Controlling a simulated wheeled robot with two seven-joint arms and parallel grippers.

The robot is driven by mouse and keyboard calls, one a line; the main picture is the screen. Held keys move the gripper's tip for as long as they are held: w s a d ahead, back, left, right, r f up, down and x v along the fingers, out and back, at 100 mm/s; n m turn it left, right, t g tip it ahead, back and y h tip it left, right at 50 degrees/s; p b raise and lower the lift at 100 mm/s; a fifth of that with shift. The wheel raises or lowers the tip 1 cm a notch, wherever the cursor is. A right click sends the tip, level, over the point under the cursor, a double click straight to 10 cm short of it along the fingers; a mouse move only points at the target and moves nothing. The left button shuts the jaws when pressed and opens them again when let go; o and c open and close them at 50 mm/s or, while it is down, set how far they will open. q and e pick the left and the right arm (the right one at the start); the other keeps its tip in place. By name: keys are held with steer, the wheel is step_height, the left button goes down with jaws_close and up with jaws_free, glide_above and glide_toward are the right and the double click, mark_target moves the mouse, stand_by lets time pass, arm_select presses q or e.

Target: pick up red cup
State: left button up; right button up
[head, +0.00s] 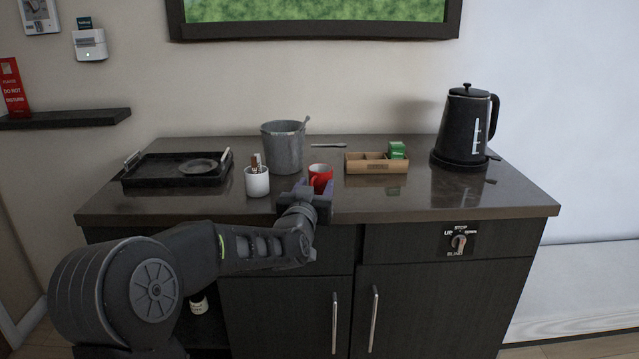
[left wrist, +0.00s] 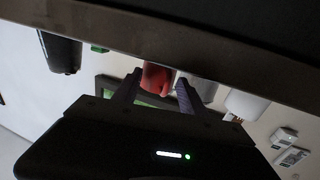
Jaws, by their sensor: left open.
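The red cup (head: 321,174) stands upright on the dark counter near its front edge, right of the white cup. Its lower part is hidden behind my left gripper in the head view. My left gripper (head: 314,188) is open at the counter's front edge, just in front of the cup. In the left wrist view, which is turned over, the red cup (left wrist: 157,78) shows between the two spread fingers of the left gripper (left wrist: 158,84). I cannot tell whether the fingers touch it. My right gripper is not in view.
A white cup (head: 257,182) holding small items stands left of the red cup. A grey bucket (head: 283,149) is behind, with a wooden box (head: 376,164) to the right. A black tray (head: 150,178) is at left, a black kettle (head: 465,126) at right. The counter's front right (head: 430,203) is clear.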

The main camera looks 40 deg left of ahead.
arm_select(q)
steer(key=shift+c, duration=0.3)
jaws_close()
stand_by(0.5)
stand_by(0.8)
